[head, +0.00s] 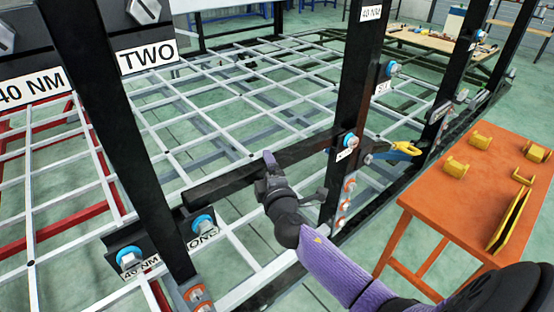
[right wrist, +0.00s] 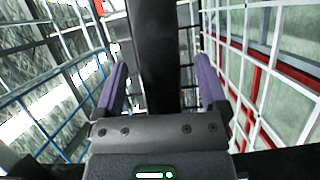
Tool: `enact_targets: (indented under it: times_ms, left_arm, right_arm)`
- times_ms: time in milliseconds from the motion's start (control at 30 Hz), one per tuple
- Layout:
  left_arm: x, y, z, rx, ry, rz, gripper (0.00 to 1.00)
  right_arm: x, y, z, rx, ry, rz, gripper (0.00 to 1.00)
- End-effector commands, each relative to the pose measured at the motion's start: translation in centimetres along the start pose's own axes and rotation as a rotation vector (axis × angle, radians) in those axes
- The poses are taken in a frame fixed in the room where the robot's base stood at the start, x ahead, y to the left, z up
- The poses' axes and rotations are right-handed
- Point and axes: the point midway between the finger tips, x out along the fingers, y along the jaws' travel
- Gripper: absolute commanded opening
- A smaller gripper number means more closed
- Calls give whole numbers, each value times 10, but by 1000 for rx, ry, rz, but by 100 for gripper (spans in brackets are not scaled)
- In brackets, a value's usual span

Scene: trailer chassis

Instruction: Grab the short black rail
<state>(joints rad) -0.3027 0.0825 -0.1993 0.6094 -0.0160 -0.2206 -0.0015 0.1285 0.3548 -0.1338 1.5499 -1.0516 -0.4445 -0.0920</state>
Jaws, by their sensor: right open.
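The short black rail (head: 222,184) runs slanting across the middle of the head view, between two tall black posts. My right gripper (head: 270,162) is at the rail's middle, with a purple fingertip showing at its far side. In the right wrist view, a black bar (right wrist: 152,50), which looks like this rail, runs between the two spread purple fingers of my right gripper (right wrist: 161,75). Gaps show on both sides, wider on the right. Whether the rail lies fully within the finger depth is hard to tell. My left gripper is out of view.
The left black post (head: 120,130) and right black post (head: 358,100) flank the rail, with blue-capped bolts near its ends. A white grid frame (head: 165,155) spreads behind. An orange table (head: 440,190) with yellow parts stands at right.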

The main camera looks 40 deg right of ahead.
Motion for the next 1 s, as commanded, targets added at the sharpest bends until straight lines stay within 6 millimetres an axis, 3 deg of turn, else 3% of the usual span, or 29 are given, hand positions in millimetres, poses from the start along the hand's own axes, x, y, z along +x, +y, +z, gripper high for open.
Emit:
enact_targets:
  times_ms: [267, 700, 1000]
  left_arm:
    - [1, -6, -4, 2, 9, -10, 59]
    - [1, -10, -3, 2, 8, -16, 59]
    - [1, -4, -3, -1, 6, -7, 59]
  right_arm:
    - [6, -1, 0, 0, 1, -1, 91]
    - [6, -1, 0, 0, 1, -1, 0]
    - [6, -1, 0, 0, 1, -2, 0]
